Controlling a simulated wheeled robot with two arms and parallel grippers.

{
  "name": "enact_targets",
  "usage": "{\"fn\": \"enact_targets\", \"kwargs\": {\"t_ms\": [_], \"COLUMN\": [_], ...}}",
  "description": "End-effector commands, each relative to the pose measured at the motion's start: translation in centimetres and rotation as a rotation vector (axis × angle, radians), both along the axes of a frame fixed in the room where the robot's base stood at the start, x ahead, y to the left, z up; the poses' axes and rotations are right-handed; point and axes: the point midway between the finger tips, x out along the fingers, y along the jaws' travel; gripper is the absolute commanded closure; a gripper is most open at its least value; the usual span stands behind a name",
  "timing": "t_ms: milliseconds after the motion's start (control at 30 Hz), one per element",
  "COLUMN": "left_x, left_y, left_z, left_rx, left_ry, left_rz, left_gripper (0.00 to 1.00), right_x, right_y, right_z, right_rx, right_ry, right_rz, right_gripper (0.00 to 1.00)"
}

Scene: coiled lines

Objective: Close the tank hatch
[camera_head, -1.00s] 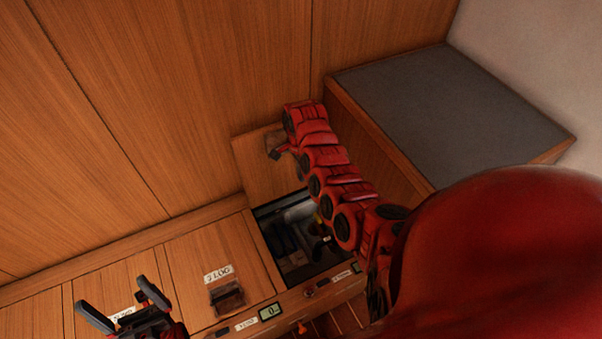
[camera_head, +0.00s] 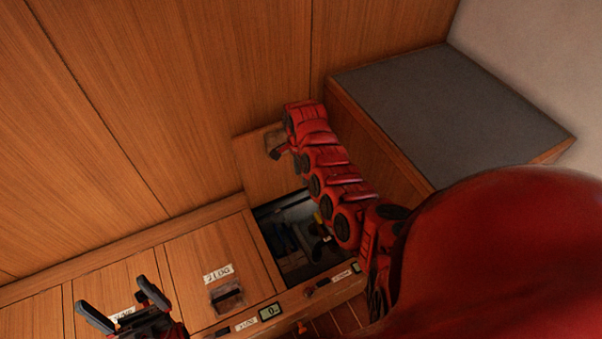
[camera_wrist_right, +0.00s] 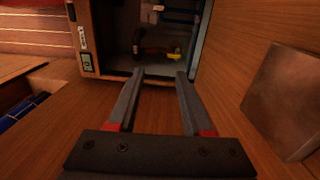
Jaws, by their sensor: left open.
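The tank hatch lid (camera_head: 255,172) is a wooden panel raised behind its opening, against the back wall. The opening (camera_head: 290,240) is uncovered and shows dark fittings inside; it also shows at the top of the right wrist view (camera_wrist_right: 120,35). My right arm reaches across the opening to the raised lid, and its gripper is mostly hidden in the head view. In the right wrist view my right gripper (camera_wrist_right: 159,74) is open, with nothing between its fingers, in front of the opening. My left gripper (camera_head: 111,293) is open and empty above the bench at lower left.
A closed wooden lid with a label and recessed pull (camera_head: 227,296) lies left of the opening. A small display (camera_head: 270,312) sits on the front edge. A grey-topped wooden box (camera_head: 445,105) stands at right. A metal plate (camera_wrist_right: 290,100) shows in the wrist view.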

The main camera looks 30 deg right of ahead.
Motion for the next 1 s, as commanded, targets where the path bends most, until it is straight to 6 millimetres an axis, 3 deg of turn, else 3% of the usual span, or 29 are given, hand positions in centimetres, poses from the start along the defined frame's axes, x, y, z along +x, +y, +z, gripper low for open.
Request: {"fn": "enact_targets", "kwargs": {"t_ms": [267, 467, 667, 700, 1000], "left_x": [0.0, 0.0, 0.0, 0.0, 0.0], "left_y": [0.0, 0.0, 0.0, 0.0, 0.0], "left_z": [0.0, -0.3, -0.9, 0.1, 3.3], "left_rx": [0.0, 0.0, 0.0, 0.0, 0.0], "left_ry": [0.0, 0.0, 0.0, 0.0, 0.0], "left_rz": [0.0, 0.0, 0.0, 0.0, 0.0], "left_gripper": [0.0, 0.0, 0.0, 0.0, 0.0], "right_x": [0.0, 0.3, 0.6, 0.6, 0.9], "right_y": [0.0, -0.1, 0.0, -0.2, -0.3], "right_z": [0.1, 1.7, 5.8, 7.4, 14.1], "right_rx": [0.0, -0.002, -0.003, -0.002, 0.0], "right_ry": [0.0, -0.005, -0.008, -0.007, -0.002], "right_rz": [0.0, 0.0, -0.001, -0.003, -0.002], "right_gripper": [0.5, 0.5, 0.5, 0.5, 0.5]}}
